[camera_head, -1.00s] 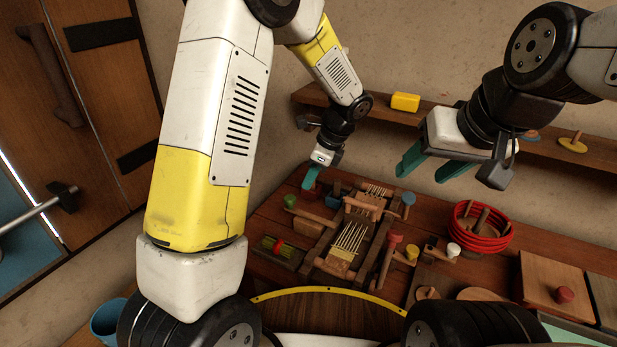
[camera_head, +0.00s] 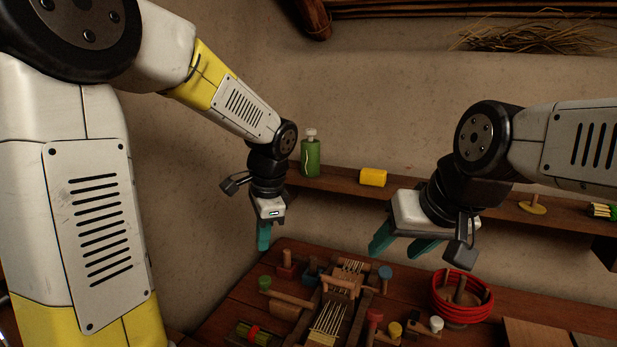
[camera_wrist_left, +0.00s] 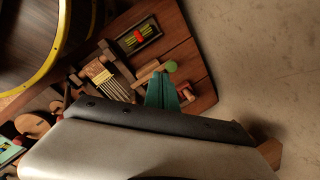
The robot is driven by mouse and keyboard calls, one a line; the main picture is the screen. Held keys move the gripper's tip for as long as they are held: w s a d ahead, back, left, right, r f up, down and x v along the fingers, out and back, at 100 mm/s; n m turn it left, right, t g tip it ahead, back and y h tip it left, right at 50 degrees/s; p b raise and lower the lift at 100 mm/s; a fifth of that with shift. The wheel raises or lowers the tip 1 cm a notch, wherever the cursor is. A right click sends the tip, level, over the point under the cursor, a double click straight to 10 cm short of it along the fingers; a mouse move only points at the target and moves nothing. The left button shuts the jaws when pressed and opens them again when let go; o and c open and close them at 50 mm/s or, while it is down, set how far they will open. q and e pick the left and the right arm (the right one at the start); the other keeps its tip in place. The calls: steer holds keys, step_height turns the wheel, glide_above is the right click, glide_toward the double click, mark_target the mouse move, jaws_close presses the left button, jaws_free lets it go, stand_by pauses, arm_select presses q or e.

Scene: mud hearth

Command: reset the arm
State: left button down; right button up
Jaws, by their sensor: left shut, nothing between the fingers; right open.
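My left gripper (camera_head: 264,236) hangs above the far left of the wooden table, its teal fingers pointing down and shut with nothing between them. In the left wrist view its teal fingers (camera_wrist_left: 162,92) show close together over the table. My right gripper (camera_head: 405,246) is at the right, above the table, with its two teal fingers apart and empty. It hides part of the wall and shelf behind it.
The table (camera_head: 228,322) carries a wooden frame with pale sticks (camera_head: 328,322), several pegs and a red-banded basket (camera_head: 460,297). A wall shelf (camera_head: 343,186) behind holds a green bottle (camera_head: 310,158) and a yellow block (camera_head: 373,177). The space above the table between the grippers is clear.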

arm_select(q)
steer(key=s+a+r+n+t+h, duration=0.2)
steer(key=s+r+n, duration=0.2)
steer(key=s+n, duration=0.2)
steer(key=s+a+r+n+t+h, duration=0.1)
steer(key=s+r+n, duration=0.3)
steer(key=s, duration=0.5)
steer(key=n+t, duration=0.1)
steer(key=n, duration=0.1)
steer(key=shift+s+a+r+n+t+h, duration=0.15)
steer(key=shift+a+r+n+t+h, duration=0.15)
steer(key=shift+a+n+h, duration=0.1)
stand_by(0.8)
